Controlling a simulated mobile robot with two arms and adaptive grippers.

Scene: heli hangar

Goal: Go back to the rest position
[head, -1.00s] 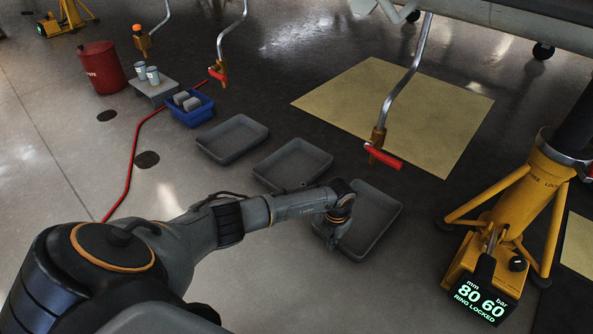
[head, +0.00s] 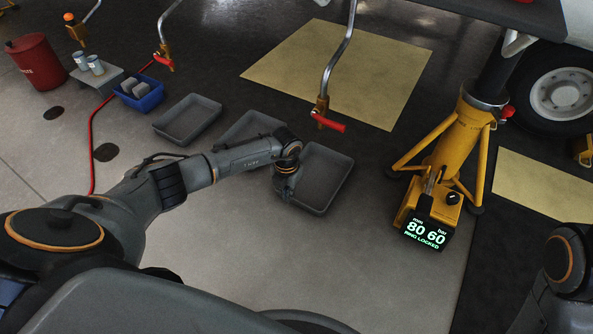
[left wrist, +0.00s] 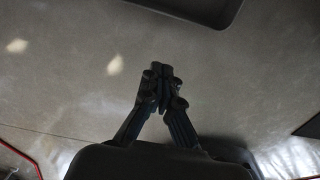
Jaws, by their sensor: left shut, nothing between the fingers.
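My left arm reaches in from the left in the head view. Its gripper (head: 287,190) points down near the left edge of the right-hand grey tray (head: 338,190). In the left wrist view the left gripper (left wrist: 162,75) is shut, its fingertips together with nothing between them, above bare concrete floor. A dark tray edge shows at the top of that view. Part of my right arm shows at the right edge of the head view, but its gripper is out of the picture.
Two more grey trays (head: 187,121) (head: 237,127) lie in the row. A blue bin (head: 138,98) holds grey pieces. A yellow jack (head: 450,150) with a lit display stands at right. A red-handled pipe (head: 329,121) hangs over the trays. Front floor is clear.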

